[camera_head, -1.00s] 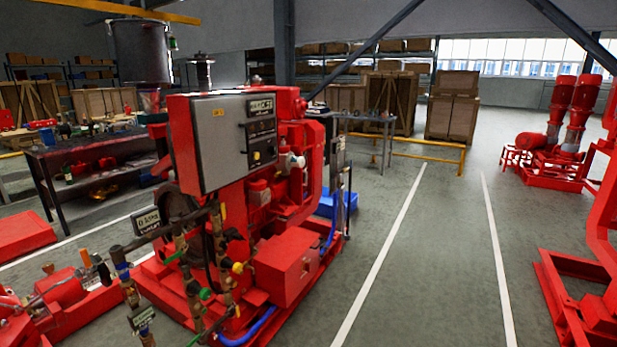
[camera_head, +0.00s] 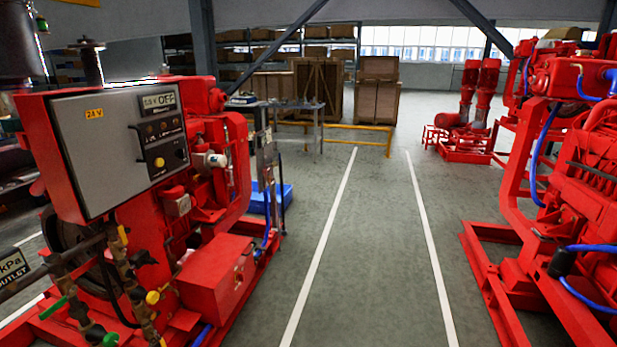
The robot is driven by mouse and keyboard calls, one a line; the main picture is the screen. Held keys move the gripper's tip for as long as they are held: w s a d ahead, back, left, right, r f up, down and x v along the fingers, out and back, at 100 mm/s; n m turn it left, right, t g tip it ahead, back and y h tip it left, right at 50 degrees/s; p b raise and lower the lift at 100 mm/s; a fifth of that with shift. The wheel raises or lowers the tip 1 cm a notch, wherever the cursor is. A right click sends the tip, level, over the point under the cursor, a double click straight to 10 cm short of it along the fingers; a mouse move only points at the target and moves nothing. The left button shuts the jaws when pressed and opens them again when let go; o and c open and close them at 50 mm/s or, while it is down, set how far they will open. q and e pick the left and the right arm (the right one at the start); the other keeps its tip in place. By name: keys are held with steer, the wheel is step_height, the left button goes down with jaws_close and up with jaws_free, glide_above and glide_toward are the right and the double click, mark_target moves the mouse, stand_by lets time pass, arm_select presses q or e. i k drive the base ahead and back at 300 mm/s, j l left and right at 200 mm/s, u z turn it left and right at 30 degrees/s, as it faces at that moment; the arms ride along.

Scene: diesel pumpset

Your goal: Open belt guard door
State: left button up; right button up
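A red diesel pumpset (camera_head: 215,275) stands on the left, with a grey control panel (camera_head: 115,145) on its upper part. The panel carries a display reading OFF, a yellow knob and a dark handle. A second red machine (camera_head: 590,190) with blue hoses stands at the right edge, partly cut off. I cannot make out which part is the belt guard door in this view. Neither of my grippers is in view.
A clear grey floor aisle (camera_head: 375,240) with white lines runs between the machines. A yellow rail (camera_head: 390,141), a metal table (camera_head: 300,106) and wooden crates (camera_head: 378,95) stand behind. Red twin pumps (camera_head: 468,110) stand at the back right. A blue bin (camera_head: 284,198) is beside the left pumpset.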

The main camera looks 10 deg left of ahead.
mark_target(234, 141)
steer(key=i+u, duration=0.1)
steer(key=i, duration=0.9)
steer(key=i+u, duration=0.1)
steer(key=i, duration=0.9)
steer(key=i+l+u, duration=0.1)
steer(key=i, duration=0.95)
steer(key=l, duration=0.1)
